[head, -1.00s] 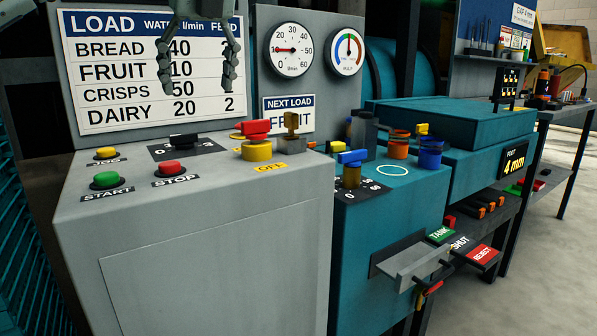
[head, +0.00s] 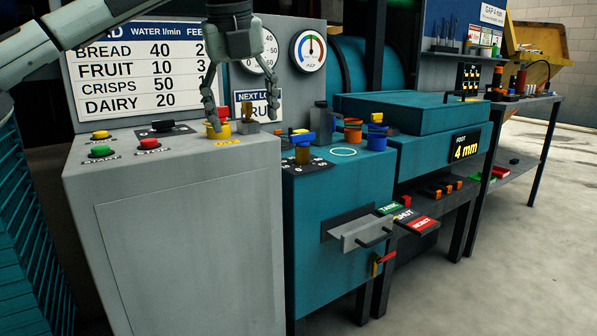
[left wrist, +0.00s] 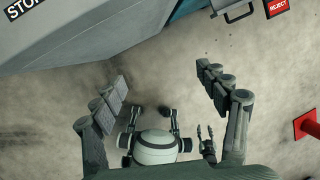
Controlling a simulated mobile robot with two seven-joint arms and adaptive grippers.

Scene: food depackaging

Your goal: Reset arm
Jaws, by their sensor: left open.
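My left gripper (head: 243,112) comes in from the upper left in the head view. Its two fingers hang down apart and empty, in front of the load board (head: 140,75) and the dial, just above the grey cabinet (head: 180,200). One fingertip overlaps the red and yellow knob (head: 215,130) in the picture; I cannot tell whether they touch. In the left wrist view the gripper's fingers (left wrist: 162,75) are spread with only floor between their tips. A small two-fingered shape (left wrist: 207,142) low in that view may be my right gripper; its state is unclear.
Green (head: 103,151), yellow (head: 100,135) and red (head: 147,144) buttons sit on the grey cabinet's top. A teal machine (head: 340,230) with knobs, cups and a drawer handle stands to its right. A workbench (head: 530,105) is farther right. Open concrete floor (head: 490,260) lies at lower right.

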